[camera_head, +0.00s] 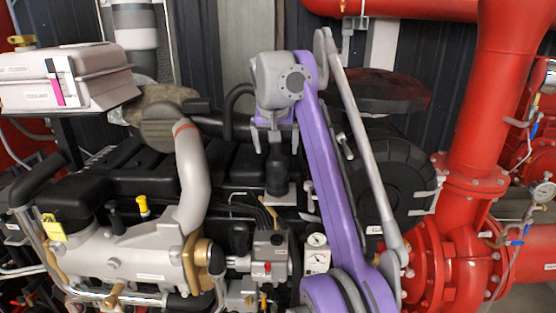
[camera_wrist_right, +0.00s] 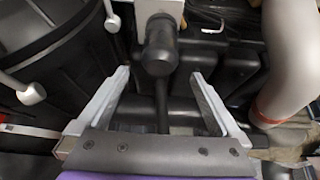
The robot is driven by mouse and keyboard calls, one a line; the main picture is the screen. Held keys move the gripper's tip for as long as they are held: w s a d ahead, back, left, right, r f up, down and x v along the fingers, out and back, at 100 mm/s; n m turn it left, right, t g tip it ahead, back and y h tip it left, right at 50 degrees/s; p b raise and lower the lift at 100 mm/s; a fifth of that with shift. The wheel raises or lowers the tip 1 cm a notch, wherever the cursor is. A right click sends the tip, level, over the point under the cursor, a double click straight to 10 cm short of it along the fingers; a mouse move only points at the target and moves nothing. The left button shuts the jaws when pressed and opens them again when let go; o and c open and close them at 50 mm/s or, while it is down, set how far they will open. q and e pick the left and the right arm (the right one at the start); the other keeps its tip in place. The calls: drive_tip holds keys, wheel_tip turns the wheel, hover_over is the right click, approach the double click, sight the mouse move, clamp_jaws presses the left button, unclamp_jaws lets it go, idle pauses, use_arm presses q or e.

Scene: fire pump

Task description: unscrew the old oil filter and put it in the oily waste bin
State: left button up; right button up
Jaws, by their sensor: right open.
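A small black cylinder, which looks like the oil filter (camera_head: 278,172), stands upright on a light grey block on the engine. It also shows in the right wrist view (camera_wrist_right: 160,48), centred just beyond my fingertips. My right gripper (camera_head: 275,136) is above it, pointing down. In the wrist view the right gripper (camera_wrist_right: 158,82) has its two fingers spread wide with nothing between them. The fingers appear apart from the cylinder. My left gripper is out of view. I cannot make out an oily waste bin for certain.
A grey elbow pipe (camera_head: 192,170) rises left of the filter. A large black round housing (camera_head: 390,175) is to the right. Gauges (camera_head: 317,248) and valves sit below. A grey box (camera_head: 65,80) stands at upper left, and red pipework (camera_head: 480,120) fills the right side.

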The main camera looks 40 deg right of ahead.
sight(278, 161)
drive_tip(key=x, duration=0.9)
drive_tip(key=shift+f, duration=0.15)
clamp_jaws()
idle(0.6)
idle(0.4)
